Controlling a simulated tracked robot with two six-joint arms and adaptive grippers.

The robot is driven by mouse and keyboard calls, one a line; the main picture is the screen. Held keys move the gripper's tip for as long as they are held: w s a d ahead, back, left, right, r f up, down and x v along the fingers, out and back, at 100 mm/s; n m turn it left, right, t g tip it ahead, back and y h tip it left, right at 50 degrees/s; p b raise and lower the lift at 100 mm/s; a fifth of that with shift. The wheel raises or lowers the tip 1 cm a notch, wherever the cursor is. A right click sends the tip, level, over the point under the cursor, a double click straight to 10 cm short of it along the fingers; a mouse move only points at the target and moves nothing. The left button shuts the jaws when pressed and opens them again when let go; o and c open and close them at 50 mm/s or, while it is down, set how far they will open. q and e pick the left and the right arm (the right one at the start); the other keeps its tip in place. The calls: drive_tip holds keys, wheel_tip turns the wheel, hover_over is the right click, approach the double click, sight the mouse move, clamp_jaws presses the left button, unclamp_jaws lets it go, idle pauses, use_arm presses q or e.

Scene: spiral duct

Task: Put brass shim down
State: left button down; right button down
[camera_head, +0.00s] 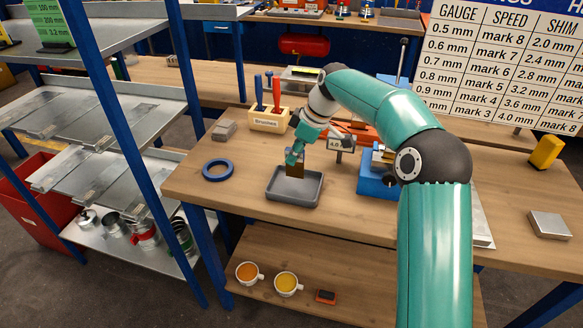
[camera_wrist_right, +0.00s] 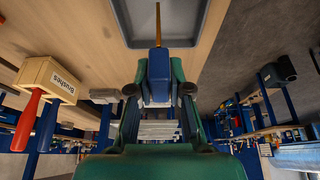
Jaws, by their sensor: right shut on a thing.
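My right gripper (camera_head: 294,155) is shut on the brass shim (camera_head: 294,170), a small brownish-gold plate. The shim points down over the grey tray (camera_head: 293,199); whether its lower edge touches the tray floor I cannot tell. In the right wrist view the shim (camera_wrist_right: 158,25) shows edge-on as a thin strip beyond the fingertips of my right gripper (camera_wrist_right: 158,72), with the tray (camera_wrist_right: 190,42) behind it. The shim's upper part is hidden between the fingers. My left gripper is not in view.
The wooden bench (camera_head: 240,195) holds a blue ring (camera_head: 218,169) left of the tray, a Brushes box (camera_head: 268,119) behind it, and a blue fixture (camera_head: 378,182) to the right. A silver block (camera_head: 548,224) lies far right. Bare bench surrounds the tray's left and front.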

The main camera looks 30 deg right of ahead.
drive_tip(key=shift+f, duration=1.9)
drive_tip(key=c, duration=1.1)
unclamp_jaws()
drive_tip(key=shift+r, duration=0.15)
drive_tip(key=v, duration=1.1)
drive_tip(key=shift+r, duration=0.4)
drive_tip(key=shift+s+d, duration=0.1)
drive_tip(key=shift+d, duration=0.05)
